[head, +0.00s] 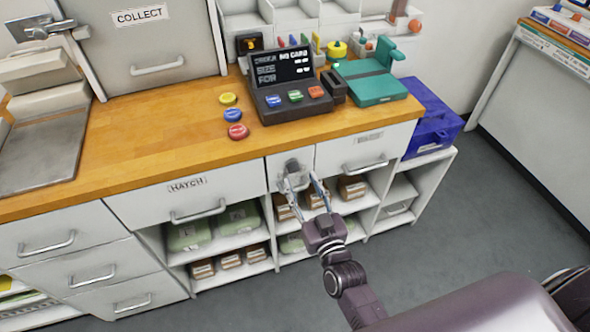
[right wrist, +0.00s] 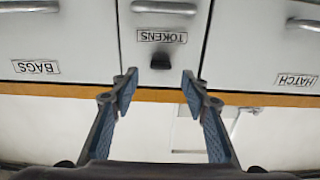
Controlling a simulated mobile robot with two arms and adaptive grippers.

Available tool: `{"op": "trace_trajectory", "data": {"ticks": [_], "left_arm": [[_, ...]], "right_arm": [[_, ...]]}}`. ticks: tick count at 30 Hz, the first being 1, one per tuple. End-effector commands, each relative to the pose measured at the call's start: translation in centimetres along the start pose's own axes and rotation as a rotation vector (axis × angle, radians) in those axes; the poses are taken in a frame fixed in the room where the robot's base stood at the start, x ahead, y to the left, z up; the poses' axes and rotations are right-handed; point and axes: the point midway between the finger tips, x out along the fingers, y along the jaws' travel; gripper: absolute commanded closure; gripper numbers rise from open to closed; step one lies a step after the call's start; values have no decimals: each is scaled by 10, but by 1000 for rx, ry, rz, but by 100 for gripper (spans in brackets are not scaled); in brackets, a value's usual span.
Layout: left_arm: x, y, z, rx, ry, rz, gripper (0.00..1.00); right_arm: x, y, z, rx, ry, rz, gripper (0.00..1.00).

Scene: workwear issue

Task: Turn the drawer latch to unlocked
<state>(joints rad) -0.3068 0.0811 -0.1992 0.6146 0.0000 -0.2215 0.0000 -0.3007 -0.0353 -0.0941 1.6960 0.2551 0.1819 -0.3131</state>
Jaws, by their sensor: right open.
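The drawer latch (right wrist: 160,63) is a small dark block on the front of the narrow white drawer labelled TOKENS (right wrist: 207,68). It shows as a grey knob in the head view (head: 291,166), partly behind my gripper. I cannot tell which way it is turned. My right gripper (right wrist: 160,84) is open and empty in front of this drawer, its two fingertips apart on either side of the latch's line. The latch appears beyond the tips, and no contact shows. In the head view my right gripper (head: 302,181) reaches up from below. My left gripper is not in view.
The HATCH drawer (head: 150,200) and BAGS drawer (head: 340,152), both with bar handles, flank the narrow drawer. Above is the wooden counter (head: 150,145) with an order terminal (head: 290,85). Below are open shelves with brown boxes (head: 352,187). The floor in front is clear.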

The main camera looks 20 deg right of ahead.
Motion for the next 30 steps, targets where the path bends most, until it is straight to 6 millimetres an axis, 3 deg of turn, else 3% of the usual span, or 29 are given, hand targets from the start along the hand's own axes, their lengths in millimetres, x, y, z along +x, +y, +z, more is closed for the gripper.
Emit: {"op": "trace_trajectory", "data": {"ticks": [3, 9, 20, 30], "left_arm": [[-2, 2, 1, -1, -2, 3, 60], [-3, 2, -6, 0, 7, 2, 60], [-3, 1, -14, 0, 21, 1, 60], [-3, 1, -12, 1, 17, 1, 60]], "right_arm": [[21, 0, -2, 1, 2, 0, 58], [42, 0, 0, 1, 0, 0, 58], [46, 0, 1, 1, -2, -1, 59], [46, 0, 1, 0, -2, -1, 96]]}}
